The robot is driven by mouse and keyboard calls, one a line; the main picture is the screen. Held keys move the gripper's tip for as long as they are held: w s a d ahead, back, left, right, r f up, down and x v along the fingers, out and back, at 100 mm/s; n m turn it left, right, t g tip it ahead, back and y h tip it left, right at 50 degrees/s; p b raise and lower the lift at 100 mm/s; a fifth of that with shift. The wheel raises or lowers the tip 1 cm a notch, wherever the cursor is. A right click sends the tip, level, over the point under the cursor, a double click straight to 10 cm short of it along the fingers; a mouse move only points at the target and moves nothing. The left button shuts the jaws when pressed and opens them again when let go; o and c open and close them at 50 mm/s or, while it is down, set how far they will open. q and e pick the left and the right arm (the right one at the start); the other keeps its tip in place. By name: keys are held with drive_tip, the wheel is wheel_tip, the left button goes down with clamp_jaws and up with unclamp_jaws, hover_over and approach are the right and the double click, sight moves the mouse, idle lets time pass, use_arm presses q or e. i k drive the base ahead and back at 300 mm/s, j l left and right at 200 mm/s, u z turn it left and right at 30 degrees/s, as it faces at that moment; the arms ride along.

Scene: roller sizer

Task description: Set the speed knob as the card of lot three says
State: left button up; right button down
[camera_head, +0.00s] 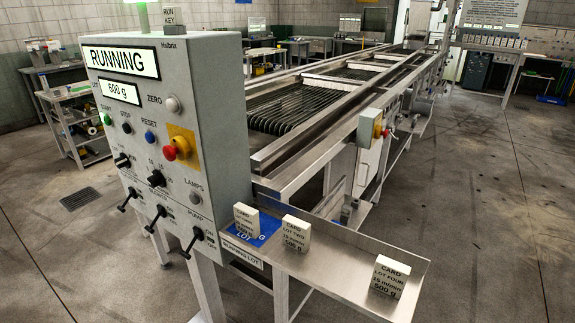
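A LOT FOUR card (390,279) stands at the shelf's right end, reading 500 g. Neither gripper is in view.
The steel shelf (345,265) has bare room between the cards. Levers (190,245) jut out below the knobs. A red stop button (178,148) sits on a yellow plate. The roller machine (290,105) runs back from the panel. Floor at right is clear.

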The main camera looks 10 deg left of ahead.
sight(156, 178)
drive_tip(key=u, duration=1.35)
